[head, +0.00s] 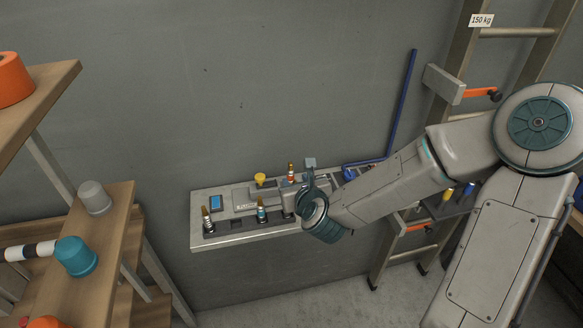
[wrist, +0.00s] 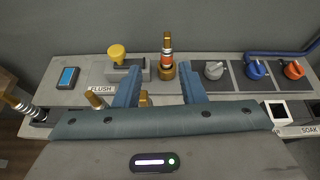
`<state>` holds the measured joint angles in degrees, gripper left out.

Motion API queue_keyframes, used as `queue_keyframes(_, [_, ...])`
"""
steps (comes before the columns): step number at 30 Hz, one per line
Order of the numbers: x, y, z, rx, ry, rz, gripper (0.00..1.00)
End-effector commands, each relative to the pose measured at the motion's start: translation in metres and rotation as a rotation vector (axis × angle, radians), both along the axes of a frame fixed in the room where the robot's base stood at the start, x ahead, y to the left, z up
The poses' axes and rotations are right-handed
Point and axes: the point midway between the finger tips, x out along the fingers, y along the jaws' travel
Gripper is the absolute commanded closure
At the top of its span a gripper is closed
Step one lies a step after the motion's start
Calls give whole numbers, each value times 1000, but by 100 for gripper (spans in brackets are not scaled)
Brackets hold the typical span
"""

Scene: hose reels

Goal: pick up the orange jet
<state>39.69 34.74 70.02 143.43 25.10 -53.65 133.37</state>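The orange jet (wrist: 167,60) is a brass nozzle with an orange band. It stands upright at the back of the grey wall shelf; in the head view its top (head: 290,172) shows left of my gripper. My gripper (wrist: 161,74) is open and empty. Its two blue fingers point toward the back of the shelf, and the orange jet appears between and just beyond their tips. I cannot tell whether they touch it. Other brass jets stand nearer: one shows between the fingers (wrist: 145,98), one left of them (wrist: 95,98), and a white-banded one (wrist: 14,101) at far left.
A yellow knob (wrist: 117,53) on a grey block stands left of the orange jet. Grey (wrist: 214,70), blue (wrist: 256,69) and orange-red (wrist: 293,69) fittings sit on dark pads to the right. A blue pipe (head: 402,105) and a ladder (head: 456,75) stand beyond. A wooden rack (head: 115,215) is left.

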Motion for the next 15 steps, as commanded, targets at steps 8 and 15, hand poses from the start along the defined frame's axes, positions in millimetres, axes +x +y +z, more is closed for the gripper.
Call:
queue_keyframes(8, [24,7,-4,67,0,-39,63])
queue_keyframes(15, [61,16,-19,64,0,-39,63])
